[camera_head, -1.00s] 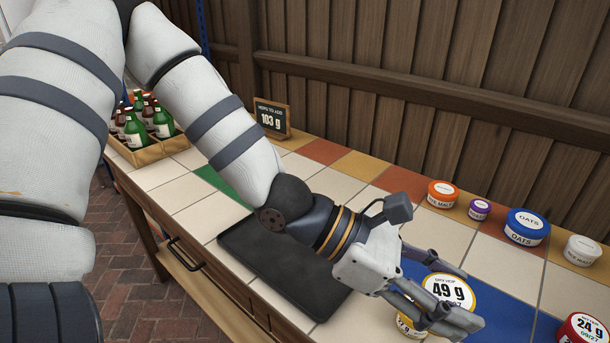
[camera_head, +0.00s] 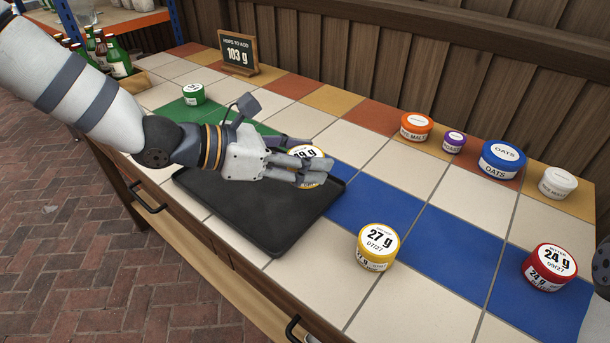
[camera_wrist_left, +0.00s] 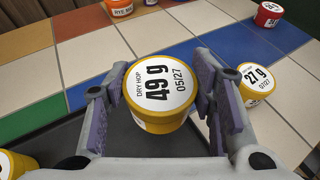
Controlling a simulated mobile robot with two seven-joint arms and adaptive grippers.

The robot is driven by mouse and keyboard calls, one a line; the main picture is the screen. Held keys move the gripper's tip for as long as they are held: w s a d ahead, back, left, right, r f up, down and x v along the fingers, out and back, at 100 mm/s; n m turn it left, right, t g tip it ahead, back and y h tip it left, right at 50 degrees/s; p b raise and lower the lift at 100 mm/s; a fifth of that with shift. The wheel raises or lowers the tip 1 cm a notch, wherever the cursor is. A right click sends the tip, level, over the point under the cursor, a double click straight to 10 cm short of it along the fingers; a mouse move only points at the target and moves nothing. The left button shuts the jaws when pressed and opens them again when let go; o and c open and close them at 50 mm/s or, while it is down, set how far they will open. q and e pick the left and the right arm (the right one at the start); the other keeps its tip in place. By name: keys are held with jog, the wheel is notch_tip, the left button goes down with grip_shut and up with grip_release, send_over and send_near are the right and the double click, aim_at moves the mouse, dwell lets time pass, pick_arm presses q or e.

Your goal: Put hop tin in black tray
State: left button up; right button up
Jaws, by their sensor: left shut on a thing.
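My left gripper (camera_head: 300,163) is shut on a yellow hop tin (camera_head: 311,152) with a white lid. In the left wrist view the tin (camera_wrist_left: 155,82) sits between the pads and its lid reads "DRY HOP 49 g 05/27". The gripper holds it over the back right part of the black tray (camera_head: 265,222); I cannot tell how high. My fingers partly hide the tin in the head view. Another yellow tin (camera_wrist_left: 14,164) shows at the lower left edge of the wrist view. My right gripper is out of view.
A yellow 27 g tin (camera_head: 377,247) stands right of the tray, and a red 24 g tin (camera_head: 549,267) farther right. A green tin (camera_head: 193,94) stands on green tiles. Several ingredient tubs line the back. A sign (camera_head: 238,54) reads "103 g". Blue tiles between are clear.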

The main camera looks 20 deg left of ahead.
pick_arm(q)
jog(key=w+f, duration=0.2)
jog(key=shift+a+f, duration=0.1)
jog(key=shift+f, duration=0.2)
jog(key=f, duration=0.2)
jog(key=w+f+b, duration=0.1)
jog(key=f, duration=0.1)
jog(key=shift+s+r, duration=0.1)
jog(key=shift+r, duration=0.1)
jog(key=shift+f, duration=0.15)
jog(key=o, duration=1.2)
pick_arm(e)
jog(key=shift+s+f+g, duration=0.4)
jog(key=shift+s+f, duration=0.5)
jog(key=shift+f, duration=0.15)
